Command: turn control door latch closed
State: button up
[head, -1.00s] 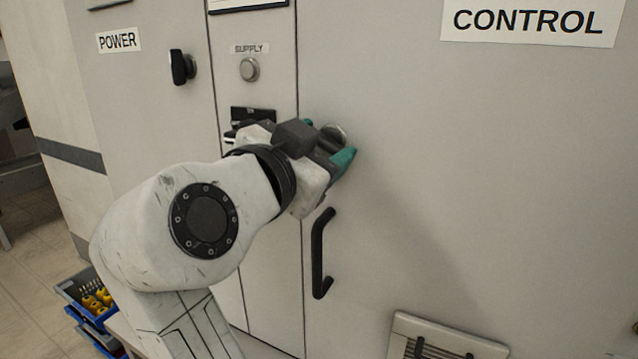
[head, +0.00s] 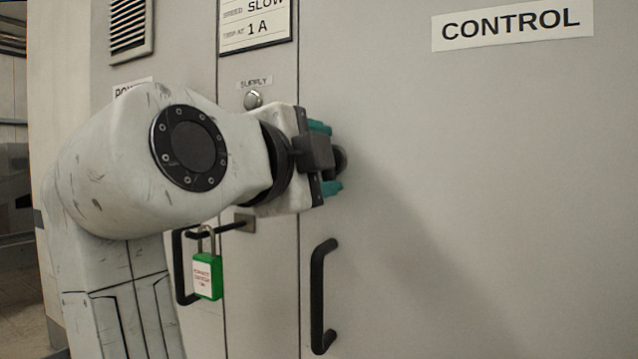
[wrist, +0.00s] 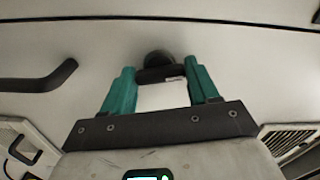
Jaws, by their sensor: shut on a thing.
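The control door (head: 470,200) is a light grey panel under a CONTROL label, and it looks shut. Its latch (head: 341,158) is a small dark knob near the door's left edge, mostly hidden by my gripper in the head view. My gripper (head: 329,157) has its teal fingers one above the other at the latch. In the wrist view, the latch (wrist: 157,59) has a dark round body and a flat dark bar. My gripper (wrist: 160,78) is shut on the bar, with a finger on each side.
A black door handle (head: 321,296) stands out below the latch. A green padlock (head: 207,276) hangs from a handle on the left panel. A silver supply button (head: 253,99) is above my arm. The door face to the right is clear.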

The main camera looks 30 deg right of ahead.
jog(key=shift+f+m+b, duration=0.1)
jog(key=shift+m+b, duration=0.55)
jog(key=shift+m, duration=0.45)
jog(key=o, duration=1.1)
jog(key=shift+c, duration=0.2)
jog(key=v, duration=1)
jog(key=shift+s+a, duration=0.25)
